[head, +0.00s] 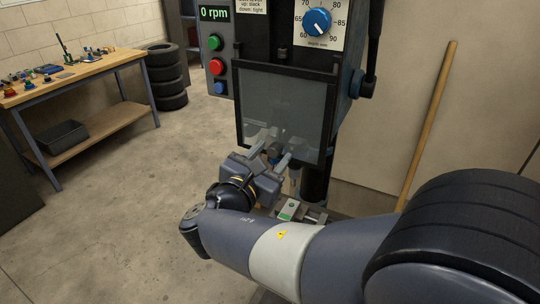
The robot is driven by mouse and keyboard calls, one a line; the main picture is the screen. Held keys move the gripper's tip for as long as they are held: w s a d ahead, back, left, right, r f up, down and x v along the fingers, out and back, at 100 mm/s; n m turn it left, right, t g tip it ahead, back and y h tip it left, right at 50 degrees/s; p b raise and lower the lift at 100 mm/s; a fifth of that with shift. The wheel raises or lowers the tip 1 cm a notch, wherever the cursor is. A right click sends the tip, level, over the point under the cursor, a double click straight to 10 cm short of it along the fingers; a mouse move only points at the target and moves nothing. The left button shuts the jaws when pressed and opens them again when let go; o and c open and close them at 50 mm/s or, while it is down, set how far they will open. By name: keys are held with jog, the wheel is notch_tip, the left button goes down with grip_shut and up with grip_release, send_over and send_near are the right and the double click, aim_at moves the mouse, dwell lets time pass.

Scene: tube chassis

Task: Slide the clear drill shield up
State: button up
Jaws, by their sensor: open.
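The clear drill shield (285,97) is a see-through pane in a black frame on the front of the drill press. It hangs low, below the control panel. My gripper (284,137) is in front of the shield's lower part, with its two pale fingers spread apart. A dark rounded piece (274,151) shows between the fingers; I cannot tell whether it belongs to the shield or to my gripper. Whether the fingers touch the shield is not clear. My wrist hides part of the frame's lower edge.
The drill press carries a blue depth dial (317,22), a green button (215,43) and a red button (216,67). A green-marked block (288,210) sits below my gripper. A wooden pole (428,125) leans at right. A workbench (75,78) and stacked tires (166,77) stand at left.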

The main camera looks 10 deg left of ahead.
jog(key=b+v, duration=0.1)
jog(key=v, duration=0.9)
jog(key=shift+s+a+b, duration=0.2)
jog(key=shift+s+b, duration=0.15)
jog(key=p+x, duration=0.1)
jog(key=x, duration=0.9)
jog(key=shift+w+d+p, duration=0.2)
jog(key=shift+w+p, duration=0.05)
jog(key=shift+p, duration=0.15)
jog(key=shift+w+f, duration=0.15)
jog(key=shift+f, duration=0.1)
jog(key=shift+f+b, duration=0.2)
jog(key=shift+b, duration=0.1)
